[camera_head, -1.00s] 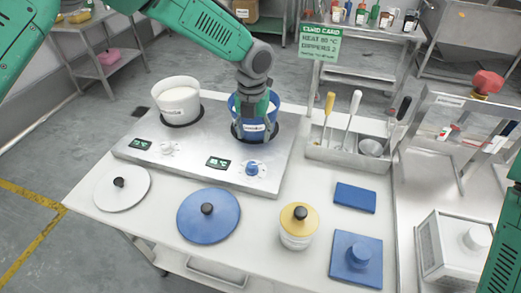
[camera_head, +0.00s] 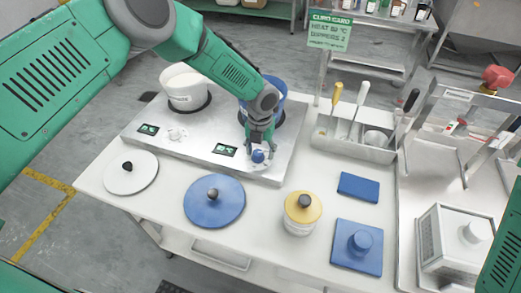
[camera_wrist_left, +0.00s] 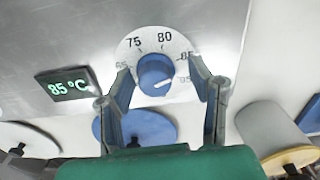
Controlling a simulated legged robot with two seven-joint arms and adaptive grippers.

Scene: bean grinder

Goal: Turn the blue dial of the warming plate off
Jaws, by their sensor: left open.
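The blue dial (camera_head: 258,156) sits on the front face of the silver warming plate (camera_head: 196,137), right of a small green display. In the left wrist view the blue dial (camera_wrist_left: 155,73) has a white pointer mark and a white scale ring around it with 75, 80 and 85. The display (camera_wrist_left: 67,85) there reads 85 °C. My left gripper (camera_head: 260,140) is at the dial. In the left wrist view its open fingers (camera_wrist_left: 160,95) stand on either side of the dial, apart from it as far as I can tell. My right gripper does not show.
A blue pot (camera_head: 268,92) and a white pot (camera_head: 186,90) stand on the plate behind. A blue lid (camera_head: 214,203), a white lid (camera_head: 130,175) and a yellow-lidded jar (camera_head: 299,218) lie in front. A utensil tray (camera_head: 350,142) is at the right.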

